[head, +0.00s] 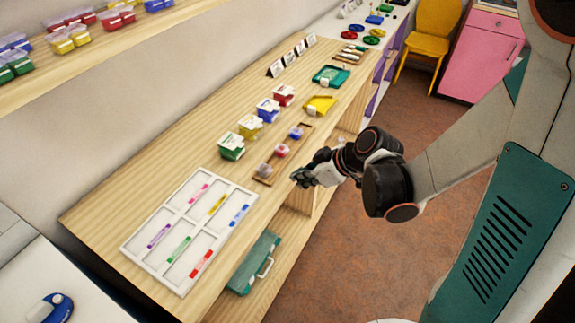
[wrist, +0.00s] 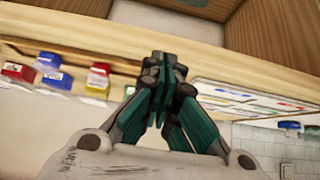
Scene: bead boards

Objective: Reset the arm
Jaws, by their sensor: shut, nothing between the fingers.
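My gripper (head: 302,177) is at the front edge of the wooden counter, to the right of the small wooden tray, with my arm reaching in from the right. In the wrist view my gripper (wrist: 163,68) has its teal-padded fingers together at the tips, with nothing between them. The wrist view is tilted and shows the counter edge beyond the fingers. I cannot tell whether the gripper touches the counter.
A white sectioned board (head: 128,250) with coloured strips lies at the counter's near end. A wooden tray (head: 263,180) holds small containers. Lidded boxes (head: 231,147) stand behind it. A teal case (head: 240,284) sits below. Floor (head: 330,265) right of the counter is clear.

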